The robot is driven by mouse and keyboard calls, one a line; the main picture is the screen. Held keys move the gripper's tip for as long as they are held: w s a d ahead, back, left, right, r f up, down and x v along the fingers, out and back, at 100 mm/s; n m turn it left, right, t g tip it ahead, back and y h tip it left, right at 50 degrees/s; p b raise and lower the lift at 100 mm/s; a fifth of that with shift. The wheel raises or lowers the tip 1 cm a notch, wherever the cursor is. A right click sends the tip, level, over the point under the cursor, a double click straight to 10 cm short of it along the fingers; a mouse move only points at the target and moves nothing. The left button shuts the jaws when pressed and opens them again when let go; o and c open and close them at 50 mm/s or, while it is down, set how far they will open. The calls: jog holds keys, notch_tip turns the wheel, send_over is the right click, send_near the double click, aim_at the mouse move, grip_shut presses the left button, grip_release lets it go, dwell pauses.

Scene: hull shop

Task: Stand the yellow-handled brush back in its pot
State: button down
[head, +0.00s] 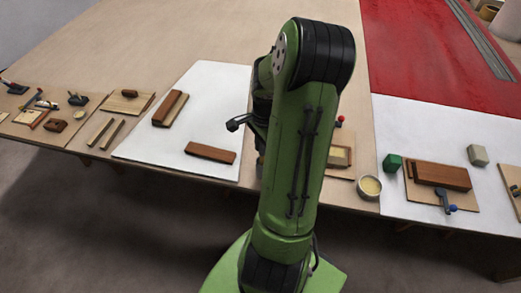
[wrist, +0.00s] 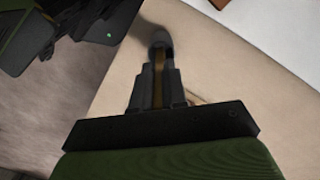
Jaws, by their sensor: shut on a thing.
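In the wrist view my gripper (wrist: 159,65) is shut on a narrow yellow-brown handle, which I take to be the yellow-handled brush (wrist: 158,72). Only a strip of the handle shows between the dark fingers. A rounded grey shape (wrist: 160,38) lies just past the fingertips; I cannot tell if it is the brush's end or a pot. A small round pot (head: 369,187) with pale yellow contents stands at the table's front edge, right of my arm. I cannot tell if it is the brush's pot.
A white sheet (head: 208,85) left of my arm bears brown wooden blocks (head: 210,152). Small tools and boards crowd the far left.

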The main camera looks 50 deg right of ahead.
jog(key=shift+f, duration=0.45)
jog(key=c, duration=1.2)
grip_release()
jog(key=shift+o, duration=0.2)
